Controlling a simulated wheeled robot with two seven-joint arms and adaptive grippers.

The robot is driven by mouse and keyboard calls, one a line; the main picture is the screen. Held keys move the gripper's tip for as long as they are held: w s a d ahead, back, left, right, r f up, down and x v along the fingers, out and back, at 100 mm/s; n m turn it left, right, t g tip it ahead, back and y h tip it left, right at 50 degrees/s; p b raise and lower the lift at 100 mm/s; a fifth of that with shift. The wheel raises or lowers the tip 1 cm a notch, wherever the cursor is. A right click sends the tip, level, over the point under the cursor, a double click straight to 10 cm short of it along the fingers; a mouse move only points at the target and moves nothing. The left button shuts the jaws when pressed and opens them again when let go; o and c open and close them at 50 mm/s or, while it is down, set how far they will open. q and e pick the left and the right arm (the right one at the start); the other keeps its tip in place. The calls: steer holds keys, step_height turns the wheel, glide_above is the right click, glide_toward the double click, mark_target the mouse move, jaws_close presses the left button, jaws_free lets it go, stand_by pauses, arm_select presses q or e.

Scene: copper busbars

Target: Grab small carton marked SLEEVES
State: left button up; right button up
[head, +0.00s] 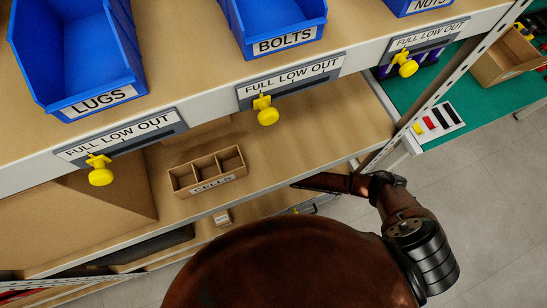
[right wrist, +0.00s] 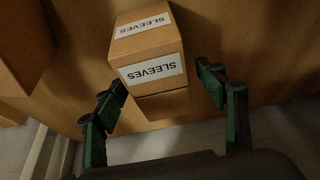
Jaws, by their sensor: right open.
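The small brown carton marked SLEEVES (right wrist: 125,78) stands on a wooden shelf board in the right wrist view. It has white labels on two faces, and the larger one reads upside down. My right gripper (right wrist: 162,82) is open, with one green and black finger to the left of the carton and the other to its right. The fingers look apart from the carton, with a wider gap on the right. In the head view my right forearm reaches to the shelf edge and the gripper is hidden. My left gripper is in neither view.
A divided tray marked CELLS (head: 208,172) stands on the shelf under the blue bins LUGS (head: 75,50) and BOLTS (head: 275,20). Yellow knobs (head: 267,110) stick out from the shelf front. A metal upright (head: 440,85) stands right of the shelf. A brown box (right wrist: 20,50) is left of the carton.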

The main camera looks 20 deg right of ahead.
steer(key=shift+f, duration=0.3)
stand_by(0.5)
steer(key=shift+c, duration=0.4)
steer(key=c, duration=1.4)
steer(key=shift+r, duration=0.1)
